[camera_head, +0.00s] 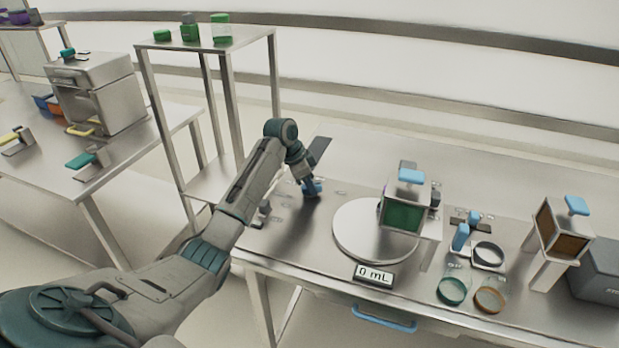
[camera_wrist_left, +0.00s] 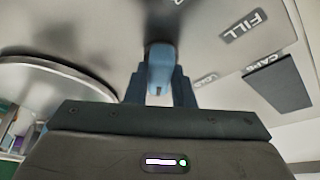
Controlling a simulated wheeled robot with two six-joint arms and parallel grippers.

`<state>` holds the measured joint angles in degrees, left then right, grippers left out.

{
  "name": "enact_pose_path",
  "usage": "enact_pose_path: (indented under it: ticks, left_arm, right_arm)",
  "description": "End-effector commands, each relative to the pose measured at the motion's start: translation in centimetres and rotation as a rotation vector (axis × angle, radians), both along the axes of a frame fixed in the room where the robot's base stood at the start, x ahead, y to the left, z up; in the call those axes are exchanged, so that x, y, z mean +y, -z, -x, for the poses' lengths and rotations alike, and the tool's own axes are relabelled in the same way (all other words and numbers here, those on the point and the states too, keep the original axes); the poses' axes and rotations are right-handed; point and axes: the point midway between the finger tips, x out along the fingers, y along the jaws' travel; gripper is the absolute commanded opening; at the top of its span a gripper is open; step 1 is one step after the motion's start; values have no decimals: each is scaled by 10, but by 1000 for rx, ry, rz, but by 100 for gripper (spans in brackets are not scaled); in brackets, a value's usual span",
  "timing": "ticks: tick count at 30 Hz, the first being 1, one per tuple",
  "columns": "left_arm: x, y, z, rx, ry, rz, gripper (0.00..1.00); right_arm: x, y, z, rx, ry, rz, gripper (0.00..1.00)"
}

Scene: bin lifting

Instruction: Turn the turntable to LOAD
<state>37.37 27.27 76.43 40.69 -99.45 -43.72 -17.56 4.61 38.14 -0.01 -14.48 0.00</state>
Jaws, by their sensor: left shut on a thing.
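The turntable (camera_head: 352,237) is a pale round disc on the right-hand bench, and its rim shows at the left of the left wrist view (camera_wrist_left: 50,72). My left gripper (camera_head: 311,190) is beside the disc, on its left, low over the bench. In the left wrist view my left gripper (camera_wrist_left: 160,92) is shut on a blue handle (camera_wrist_left: 160,66). A FILL label (camera_wrist_left: 243,26) and a smaller label that seems to read LOAD (camera_wrist_left: 203,83) lie to the handle's right. The handle's link to the disc is hidden. My right gripper is not in view.
A box with a green front and blue top (camera_head: 404,216) stands over the disc's right side. A 0 mL display (camera_head: 373,275) is at the front. Rings, a blue-topped dispenser (camera_head: 562,228) and a grey box stand further right. A dark CAPS plate (camera_wrist_left: 278,84) is nearby.

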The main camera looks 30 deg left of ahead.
Motion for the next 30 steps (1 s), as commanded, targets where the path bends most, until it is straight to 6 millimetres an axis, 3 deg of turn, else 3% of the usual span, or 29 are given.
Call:
enact_pose_path:
  ticks: [1,9,18,30]
  left_arm:
    - [-1,-8,1,1,-36,0,0]
    - [-2,-9,1,1,-287,0,0]
    - [-3,-8,1,0,-568,1,0]
    - [-3,-5,0,-1,-857,1,0]
  right_arm:
    - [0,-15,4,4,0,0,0]
    - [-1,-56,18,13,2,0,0]
    - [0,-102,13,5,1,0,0]
    - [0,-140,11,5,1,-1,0]
